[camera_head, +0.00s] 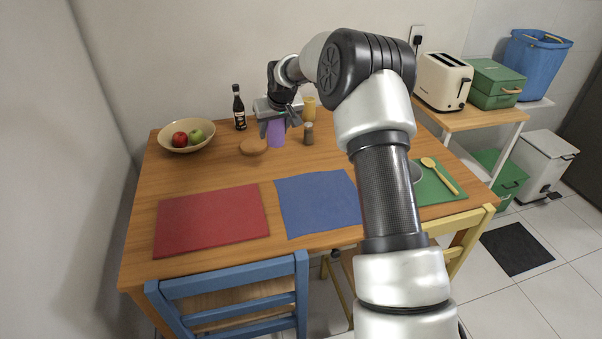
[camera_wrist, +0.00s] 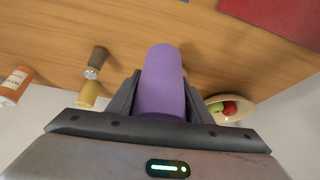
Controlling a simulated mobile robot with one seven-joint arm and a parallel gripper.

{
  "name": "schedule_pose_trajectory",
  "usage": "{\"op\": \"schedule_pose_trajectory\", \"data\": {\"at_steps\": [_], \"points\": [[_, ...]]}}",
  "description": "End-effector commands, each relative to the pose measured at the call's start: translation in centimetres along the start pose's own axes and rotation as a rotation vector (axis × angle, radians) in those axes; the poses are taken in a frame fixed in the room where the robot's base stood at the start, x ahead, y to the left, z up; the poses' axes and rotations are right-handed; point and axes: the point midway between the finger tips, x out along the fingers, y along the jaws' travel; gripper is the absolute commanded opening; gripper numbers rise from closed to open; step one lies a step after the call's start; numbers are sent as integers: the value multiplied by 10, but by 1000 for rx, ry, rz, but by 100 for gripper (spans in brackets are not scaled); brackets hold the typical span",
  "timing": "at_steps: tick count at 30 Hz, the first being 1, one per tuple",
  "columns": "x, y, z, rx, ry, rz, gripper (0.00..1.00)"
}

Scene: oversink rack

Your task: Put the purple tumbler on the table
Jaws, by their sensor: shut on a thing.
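The purple tumbler (camera_head: 277,134) is at the back of the wooden table (camera_head: 224,171), held in my gripper (camera_head: 273,124). In the wrist view the tumbler (camera_wrist: 160,80) sits between the two dark fingers of my gripper (camera_wrist: 163,98), which are shut on it. Its lower end is over or on the table top; I cannot tell whether it touches. My gripper hides part of the tumbler in the head view.
A fruit bowl (camera_head: 187,137) stands left. Red (camera_head: 211,220) and blue (camera_head: 318,202) mats lie in front.

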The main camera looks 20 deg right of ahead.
Motion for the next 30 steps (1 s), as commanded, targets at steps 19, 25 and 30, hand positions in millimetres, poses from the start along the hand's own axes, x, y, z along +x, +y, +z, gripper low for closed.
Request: {"op": "schedule_pose_trajectory", "data": {"at_steps": [19, 25, 30], "points": [[77, 2, 37, 0, 0, -3, 24], [95, 2, 46, 0, 3, -2, 24], [94, 2, 46, 0, 3, -2, 24]]}}
